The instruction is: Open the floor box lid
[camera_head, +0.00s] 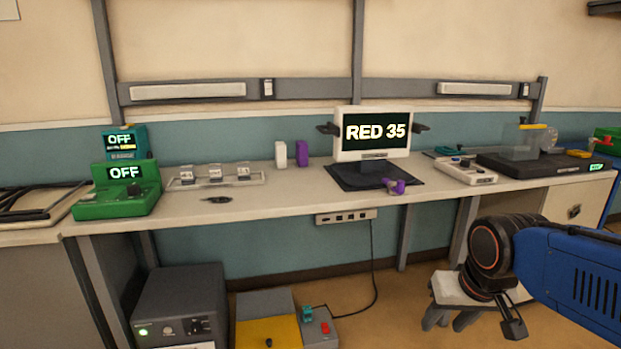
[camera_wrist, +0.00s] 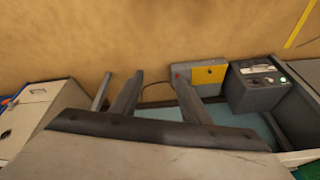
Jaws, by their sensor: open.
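The floor box (camera_head: 265,302) stands on the floor under the bench, at the bottom of the head view. It is grey with a yellow lid (camera_head: 262,331) that carries a small black knob (camera_head: 268,342); the lid looks shut. In the wrist view the grey box (camera_wrist: 190,72) and yellow lid (camera_wrist: 208,75) show upside down, just right of centre. My gripper (camera_wrist: 160,78) is open and empty, with its two dark fingers apart. It is well away from the box and touches nothing visible. In the head view my arm's end hangs at the right, partly hidden.
A dark grey unit (camera_head: 181,303) stands left of the box. A small side panel (camera_head: 317,326) with a red button is at its right, with a cable running up to the bench (camera_head: 260,208). A stool (camera_head: 450,290) stands at the right. Floor between stool and box is clear.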

